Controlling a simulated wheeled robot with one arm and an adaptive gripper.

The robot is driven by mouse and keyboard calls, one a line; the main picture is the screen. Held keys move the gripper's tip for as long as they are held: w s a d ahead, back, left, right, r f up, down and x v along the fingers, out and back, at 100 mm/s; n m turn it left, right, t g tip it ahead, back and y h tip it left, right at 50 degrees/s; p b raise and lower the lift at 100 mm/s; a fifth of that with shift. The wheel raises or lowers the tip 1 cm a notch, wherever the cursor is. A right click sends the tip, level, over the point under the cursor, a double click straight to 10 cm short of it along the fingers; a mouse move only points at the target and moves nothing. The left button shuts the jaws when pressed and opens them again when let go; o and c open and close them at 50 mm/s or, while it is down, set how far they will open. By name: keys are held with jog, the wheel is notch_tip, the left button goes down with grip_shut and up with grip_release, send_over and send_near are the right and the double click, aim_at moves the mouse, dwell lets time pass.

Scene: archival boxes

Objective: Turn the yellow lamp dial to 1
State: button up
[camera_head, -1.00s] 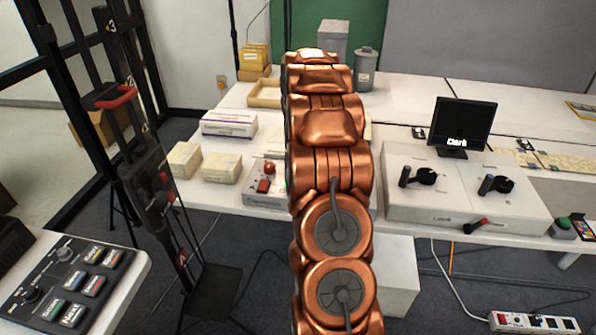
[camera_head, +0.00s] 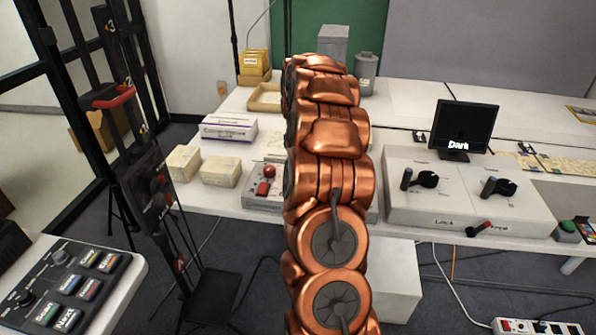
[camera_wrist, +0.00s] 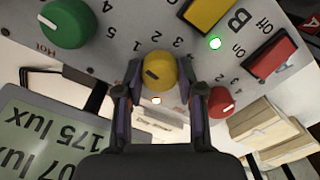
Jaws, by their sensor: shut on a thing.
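The yellow dial (camera_wrist: 160,70) sits on a grey panel (camera_wrist: 125,58) at the middle of the wrist view, with a dark line across its face. Printed numbers stand around the dial, but I cannot tell surely which one its line points to. My gripper (camera_wrist: 160,78) is shut on the dial, one finger on each side. In the head view my arm hides the gripper and the dial.
Beside the dial are a green knob (camera_wrist: 67,23), a red knob (camera_wrist: 221,102), a yellow switch (camera_wrist: 208,14) and a red switch (camera_wrist: 243,57). A lux display (camera_wrist: 45,135) is at lower left. In the head view, pale boxes (camera_head: 221,170) and a monitor (camera_head: 464,128) stand on the table.

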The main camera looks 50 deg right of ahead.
jog(key=shift+s+f, duration=0.1)
dwell(0.3)
jog(key=o, duration=1.1)
jog(key=shift+o, duration=0.2)
notch_tip(320, 180, up, 12)
dwell(0.4)
